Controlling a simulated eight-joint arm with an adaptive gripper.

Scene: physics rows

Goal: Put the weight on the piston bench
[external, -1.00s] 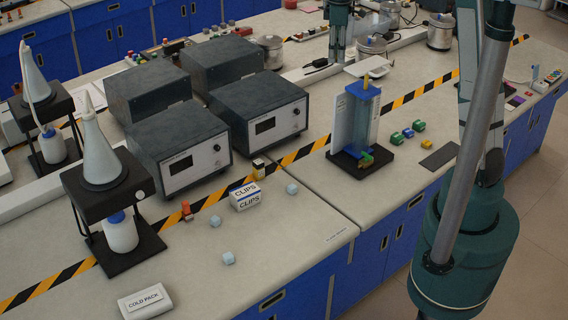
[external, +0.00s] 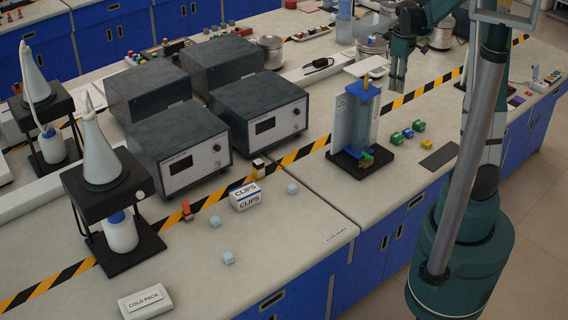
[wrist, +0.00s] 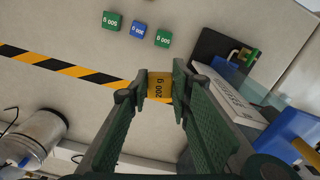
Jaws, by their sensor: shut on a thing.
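My gripper (external: 398,86) is above the bench, behind and right of the piston bench. In the wrist view my gripper (wrist: 158,88) is shut on a yellow weight (wrist: 158,86) marked "200 g". The weight is hard to make out in the external view. The piston bench (external: 374,118) has a black base, a white panel, a clear column and a blue top with a yellow rod. In the wrist view its white panel (wrist: 238,100) and blue top are at the right, apart from the held weight.
Green and blue weights (external: 408,133) stand right of the piston bench; they read 500 g in the wrist view (wrist: 138,29). A dark flat plate (external: 439,156) lies nearby. Metal pots (external: 371,46) stand behind. Grey instrument boxes (external: 262,110) stand left. Striped tape crosses the bench.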

